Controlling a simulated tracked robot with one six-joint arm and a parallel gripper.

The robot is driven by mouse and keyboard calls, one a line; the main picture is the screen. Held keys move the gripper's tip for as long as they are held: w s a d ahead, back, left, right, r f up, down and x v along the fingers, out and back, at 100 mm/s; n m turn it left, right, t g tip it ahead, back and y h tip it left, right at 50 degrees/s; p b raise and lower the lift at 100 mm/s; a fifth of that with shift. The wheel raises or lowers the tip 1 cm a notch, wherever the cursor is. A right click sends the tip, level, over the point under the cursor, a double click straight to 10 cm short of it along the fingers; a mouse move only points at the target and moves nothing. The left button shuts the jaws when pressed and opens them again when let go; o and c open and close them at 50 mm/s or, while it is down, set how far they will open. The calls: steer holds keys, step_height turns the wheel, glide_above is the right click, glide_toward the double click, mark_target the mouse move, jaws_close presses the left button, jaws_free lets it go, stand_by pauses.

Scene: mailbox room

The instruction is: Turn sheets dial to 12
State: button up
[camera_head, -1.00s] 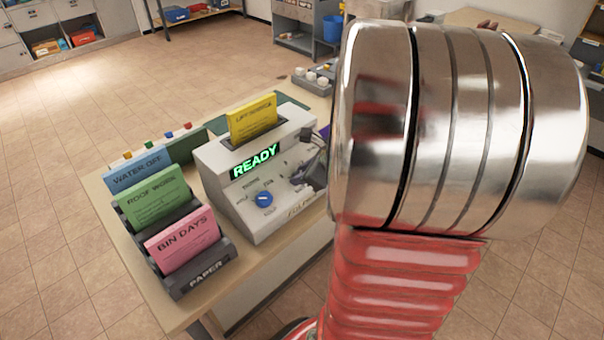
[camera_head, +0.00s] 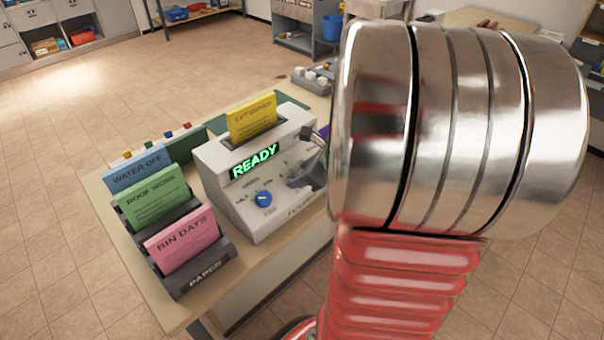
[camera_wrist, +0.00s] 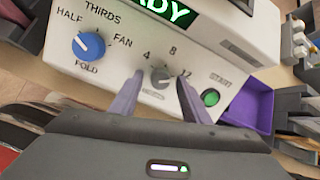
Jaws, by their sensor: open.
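The sheets dial (camera_wrist: 160,77) is a small grey knob on the front panel of the white folding machine (camera_head: 222,160). The numbers 4, 8 and 12 stand around it; I cannot tell clearly where its pointer is set. My gripper (camera_wrist: 160,82) is open, with one purple-grey finger on each side of the dial. I cannot tell whether the fingers touch it. In the head view my arm hides most of the gripper, and the dial is hard to make out there. The machine's display (camera_head: 255,161) reads READY.
A blue fold dial (camera_wrist: 89,46) sits left of the sheets dial, and a green start button (camera_wrist: 210,97) sits to its right. A yellow sheet (camera_head: 252,117) stands in the machine's top. A paper rack (camera_head: 206,272) with blue, green and pink sheets stands on the left.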

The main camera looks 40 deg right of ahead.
steer(key=v, duration=1.3)
steer(key=shift+s+r, duration=0.2)
steer(key=shift+s, duration=0.05)
steer(key=w+a+r+n+y, duration=0.25)
steer(key=w+a, duration=0.25)
steer(key=a, duration=0.3)
steer(key=w+a+r+n+y, duration=0.1)
steer(key=w+a+r+n, duration=0.25)
steer(key=w+a, duration=0.3)
steer(key=s+a+f+n+g+h, duration=0.1)
steer(key=s+a+n, duration=0.5)
steer(key=n, duration=0.7)
steer(key=s+a+f+n+g+h, duration=0.1)
steer(key=s+a+f+n+h, duration=0.1)
steer(key=s+a+n, duration=0.5)
steer(key=f+n, duration=0.1)
steer(key=n, duration=0.5)
steer(key=shift+f, duration=0.35)
